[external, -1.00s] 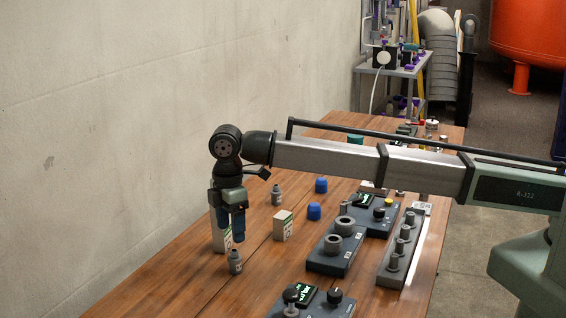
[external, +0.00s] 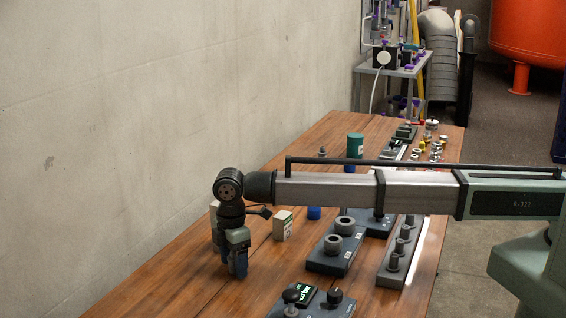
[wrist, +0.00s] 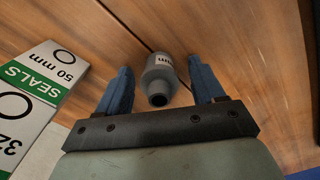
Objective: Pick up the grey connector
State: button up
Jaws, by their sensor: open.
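The grey connector (wrist: 159,76), a small stepped cylinder with a white "mm" label, is between the two blue fingers of my gripper in the wrist view, with a gap visible on each side. My gripper (external: 238,272) is open and points down at the wooden table, low near its left side in the external view. The connector is hidden behind the fingers in the external view.
Seal boxes (wrist: 38,75) lie left of the fingers in the wrist view. A white and green box (external: 283,226) stands right of my gripper. A blue cap (external: 314,212) and dark fixtures (external: 325,262) sit farther right on the table (external: 190,285).

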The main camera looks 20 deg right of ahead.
jog(key=shift+c, duration=0.2)
jog(key=c, duration=1.1)
jog(key=shift+r, duration=0.1)
